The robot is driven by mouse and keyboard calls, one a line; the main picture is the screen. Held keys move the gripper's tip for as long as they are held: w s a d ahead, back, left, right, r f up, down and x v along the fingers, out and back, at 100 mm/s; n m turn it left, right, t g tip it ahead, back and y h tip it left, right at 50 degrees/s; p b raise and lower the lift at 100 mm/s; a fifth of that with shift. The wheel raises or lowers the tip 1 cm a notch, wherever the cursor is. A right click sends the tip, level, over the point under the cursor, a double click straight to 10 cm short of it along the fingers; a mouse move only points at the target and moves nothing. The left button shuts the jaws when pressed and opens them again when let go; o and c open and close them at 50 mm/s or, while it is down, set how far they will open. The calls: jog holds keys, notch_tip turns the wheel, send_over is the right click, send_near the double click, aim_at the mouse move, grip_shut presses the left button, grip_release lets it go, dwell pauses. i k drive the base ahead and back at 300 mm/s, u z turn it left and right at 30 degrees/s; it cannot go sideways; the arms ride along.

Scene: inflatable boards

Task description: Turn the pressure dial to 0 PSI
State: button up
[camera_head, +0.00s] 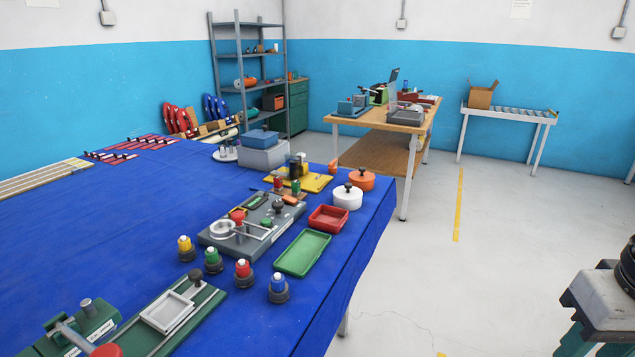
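A blue-covered table (90,230) fills the left and middle of the head view. On it stands a grey device (210,240) with a round white-and-grey ring or gauge (222,229), a red knob (238,215), a black knob (278,206) and a clear frame. Which part is the pressure dial I cannot tell, and no PSI marking is readable.
Several coloured valves, one of them blue (278,289), stand before the device. A green tray (303,253), red tray (328,219) and white pot (347,197) lie to its right. A green fixture (160,330) is nearer. Open floor (480,270) lies right of the table.

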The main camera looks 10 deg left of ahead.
aim_at(276, 205)
jog(key=u, duration=0.25)
jog(key=i, duration=1.4)
jog(key=u, duration=0.6)
